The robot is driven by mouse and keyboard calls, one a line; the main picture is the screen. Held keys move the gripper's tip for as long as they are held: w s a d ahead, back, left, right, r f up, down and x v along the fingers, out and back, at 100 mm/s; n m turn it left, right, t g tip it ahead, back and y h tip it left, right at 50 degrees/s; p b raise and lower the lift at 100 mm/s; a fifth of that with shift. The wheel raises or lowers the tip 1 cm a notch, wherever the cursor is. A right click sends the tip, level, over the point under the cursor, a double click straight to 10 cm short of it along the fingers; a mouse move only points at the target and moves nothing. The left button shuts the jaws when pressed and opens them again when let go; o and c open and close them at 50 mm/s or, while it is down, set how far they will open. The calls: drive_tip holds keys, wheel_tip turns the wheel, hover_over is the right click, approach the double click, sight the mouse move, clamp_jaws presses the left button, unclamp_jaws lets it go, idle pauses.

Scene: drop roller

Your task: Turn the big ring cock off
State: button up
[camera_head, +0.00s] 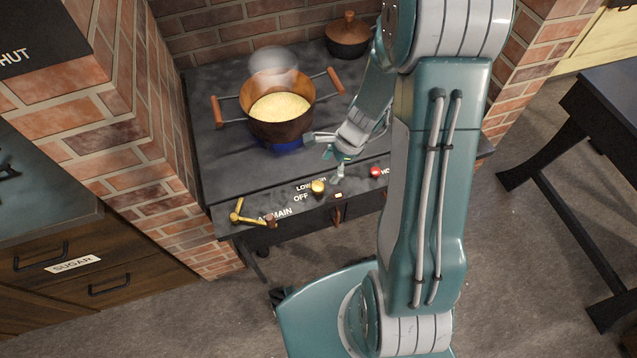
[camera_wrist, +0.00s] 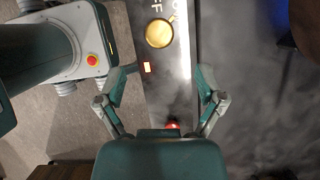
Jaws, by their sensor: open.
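A round brass knob (camera_head: 318,187) sits on the stove's front panel beside the words LOW and OFF. It also shows at the top of the wrist view (camera_wrist: 160,32). I cannot read its exact setting. A brass lever (camera_head: 240,216) is at the panel's left end, near the word MAIN. Blue flame (camera_head: 283,146) shows under the copper pot (camera_head: 280,128). My gripper (camera_head: 323,157) is open and empty, above the stove's front part, with its fingers apart. In the wrist view my gripper (camera_wrist: 163,80) is wide open over the panel, with the knob beyond its fingertips.
The pot holds yellow food and steams; its wooden handles stick out. A red knob (camera_head: 376,172) and a small lit indicator (camera_head: 338,195) are on the panel. A lidded brown pot (camera_head: 347,38) stands at the back. Brick walls flank the stove; a dark table (camera_head: 606,95) is right.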

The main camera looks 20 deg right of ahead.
sight(318, 186)
drive_tip(key=x, duration=0.8)
drive_tip(key=shift+r, duration=0.1)
drive_tip(key=c, duration=1.2)
